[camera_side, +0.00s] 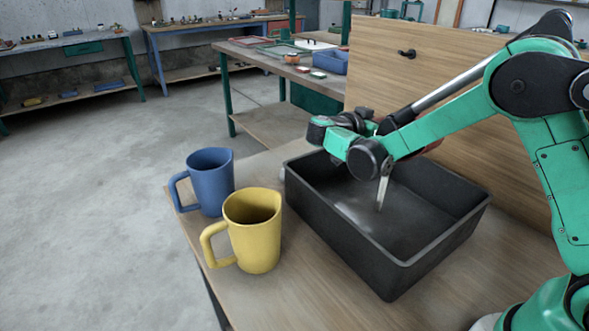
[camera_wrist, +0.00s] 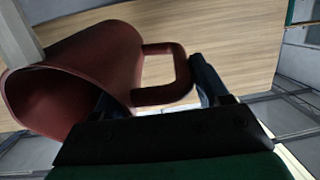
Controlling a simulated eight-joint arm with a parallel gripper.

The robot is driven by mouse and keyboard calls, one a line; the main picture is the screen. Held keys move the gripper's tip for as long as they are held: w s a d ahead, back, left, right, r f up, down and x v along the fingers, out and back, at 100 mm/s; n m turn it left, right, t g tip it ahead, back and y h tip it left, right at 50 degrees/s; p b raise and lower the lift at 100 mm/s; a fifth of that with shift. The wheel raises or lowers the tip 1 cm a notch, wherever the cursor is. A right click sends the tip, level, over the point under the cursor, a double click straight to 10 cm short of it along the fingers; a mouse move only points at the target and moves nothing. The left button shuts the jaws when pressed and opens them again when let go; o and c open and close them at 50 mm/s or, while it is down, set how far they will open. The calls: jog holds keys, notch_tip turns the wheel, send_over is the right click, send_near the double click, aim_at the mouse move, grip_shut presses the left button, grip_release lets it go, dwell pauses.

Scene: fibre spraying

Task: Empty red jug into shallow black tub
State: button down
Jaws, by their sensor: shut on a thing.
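The red jug (camera_wrist: 90,75) lies tipped on its side in the wrist view, its wide mouth toward the lower left and its handle (camera_wrist: 178,72) toward the right. My gripper (camera_wrist: 160,98) is shut on the red jug at its handle side. In the side view my gripper (camera_side: 372,128) is over the shallow black tub (camera_side: 345,235), and my arm hides nearly all of the jug. A pale strip (camera_side: 383,188) reaches down into the tub; I cannot tell whether it is a stream. A lighter patch shows on the tub floor. The jug's inside is dark, so its contents cannot be told.
A blue jug (camera_side: 208,182) and a yellow jug (camera_side: 254,232) stand upright left of the tub, close to its wall. A wooden panel (camera_side: 440,85) rises behind the tub. Bare table (camera_side: 315,295) shows in front.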

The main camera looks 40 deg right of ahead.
jog(key=shift+a+f, duration=0.15)
jog(key=shift+a, duration=0.1)
jog(key=shift+a+r+h, duration=0.15)
jog(key=shift+a+h, duration=0.1)
jog(key=shift+h, duration=0.5)
jog(key=shift+a+r+h, duration=0.15)
jog(key=shift+a+h, duration=0.05)
jog(key=shift+h, duration=0.55)
dwell(0.7)
jog(key=d+r+y, duration=0.1)
jog(key=d+y, duration=0.1)
jog(key=y, duration=0.3)
jog(key=d+r+y, duration=0.1)
jog(key=d+y, duration=0.2)
jog(key=y, duration=0.1)
jog(key=d+r+y, duration=0.1)
jog(key=d+y, duration=0.1)
jog(key=y, duration=0.3)
jog(key=shift+w+d+r+g+y+p, duration=0.2)
jog(key=shift+w+g+y+p, duration=0.1)
jog(key=shift+g+p, duration=0.1)
jog(key=shift+w+d+r+y, duration=0.1)
jog(key=shift+d+y, duration=0.45)
jog(key=shift+y, duration=0.4)
jog(key=shift+w+d+r+y, duration=0.1)
jog(key=shift+d+y, duration=0.45)
jog(key=shift+y, duration=0.4)
